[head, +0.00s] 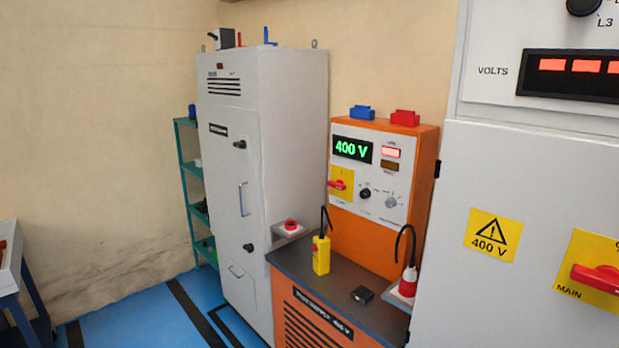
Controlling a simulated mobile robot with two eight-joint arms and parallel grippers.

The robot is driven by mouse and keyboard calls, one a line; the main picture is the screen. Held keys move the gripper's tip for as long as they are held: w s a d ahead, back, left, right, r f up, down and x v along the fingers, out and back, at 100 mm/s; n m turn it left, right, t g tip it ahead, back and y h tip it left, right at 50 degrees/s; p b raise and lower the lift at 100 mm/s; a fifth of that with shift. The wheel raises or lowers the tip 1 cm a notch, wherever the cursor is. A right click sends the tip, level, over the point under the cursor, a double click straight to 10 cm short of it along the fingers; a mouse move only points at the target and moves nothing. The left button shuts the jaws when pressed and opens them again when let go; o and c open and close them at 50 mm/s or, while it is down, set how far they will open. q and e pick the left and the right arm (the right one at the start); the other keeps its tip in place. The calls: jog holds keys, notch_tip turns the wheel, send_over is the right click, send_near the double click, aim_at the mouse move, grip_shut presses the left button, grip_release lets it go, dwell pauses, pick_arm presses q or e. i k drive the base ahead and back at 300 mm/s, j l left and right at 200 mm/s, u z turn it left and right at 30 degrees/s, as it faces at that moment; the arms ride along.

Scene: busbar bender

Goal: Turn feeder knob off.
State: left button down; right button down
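No knob with a readable feeder label is in view. The orange supply unit (427,170) has a white panel reading 400 V in green, with a red rotary handle (338,184) on a yellow plate, a black knob (365,193) and a grey knob (391,202). Their small labels are too blurred to read. On the near grey cabinet (480,165) at the right, a red handle (597,277) sits on a yellow plate marked MAIN, cut by the picture edge. Neither of my grippers is in view.
A tall grey cabinet (287,120) with handles stands left of the orange unit. Blue floor (140,318) is open at the lower left.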

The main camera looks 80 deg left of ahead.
aim_at(391, 202)
jog(key=u, duration=2.25)
jog(key=i+j+u, duration=0.4)
jog(key=i+j, duration=0.45)
jog(key=i, duration=0.1)
